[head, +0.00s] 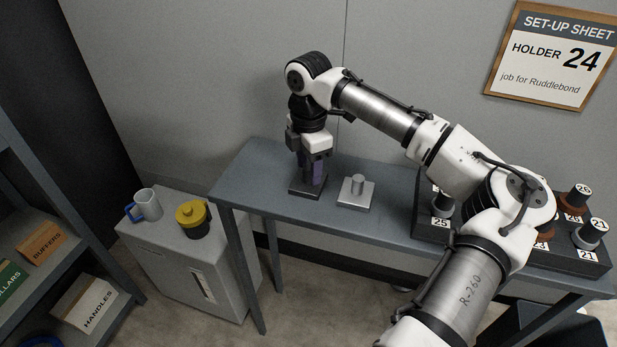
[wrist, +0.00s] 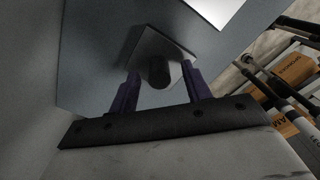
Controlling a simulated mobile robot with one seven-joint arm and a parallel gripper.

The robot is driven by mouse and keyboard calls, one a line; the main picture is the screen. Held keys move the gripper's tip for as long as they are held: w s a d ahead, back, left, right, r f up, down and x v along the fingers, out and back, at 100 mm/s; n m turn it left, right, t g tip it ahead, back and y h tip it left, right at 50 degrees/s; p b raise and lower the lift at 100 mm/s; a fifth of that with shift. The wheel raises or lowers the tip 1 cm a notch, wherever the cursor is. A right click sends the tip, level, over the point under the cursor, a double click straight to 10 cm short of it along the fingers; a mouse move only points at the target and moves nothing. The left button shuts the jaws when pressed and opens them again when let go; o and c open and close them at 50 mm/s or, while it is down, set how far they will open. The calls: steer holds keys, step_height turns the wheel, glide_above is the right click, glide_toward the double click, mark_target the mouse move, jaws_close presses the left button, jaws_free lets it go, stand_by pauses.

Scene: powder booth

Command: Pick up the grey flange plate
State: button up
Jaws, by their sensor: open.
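A dark grey square plate (head: 303,191) with an upright post lies on the blue-grey bench, directly under my gripper (head: 313,176). In the wrist view, the plate (wrist: 149,48) shows beyond the fingers, and its dark round post stands between the tips of my open gripper (wrist: 161,78). The fingers are on either side of the post, with no clear contact. A lighter silver-grey plate (head: 349,199) with a similar post lies just to the right; a corner of it shows in the wrist view (wrist: 214,8). The fingers hide the dark plate's post in the head view.
A black rack (head: 430,232) with numbered holders stands on the bench's right. The bench (head: 258,172) is bare around the plates. A wall sheet reads "HOLDER 24".

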mark_target(309, 167)
steer(key=shift+f, duration=0.8)
jaws_close()
steer(key=shift+r, duration=0.1)
step_height(309, 167, up, 20)
steer(key=shift+b, duration=0.45)
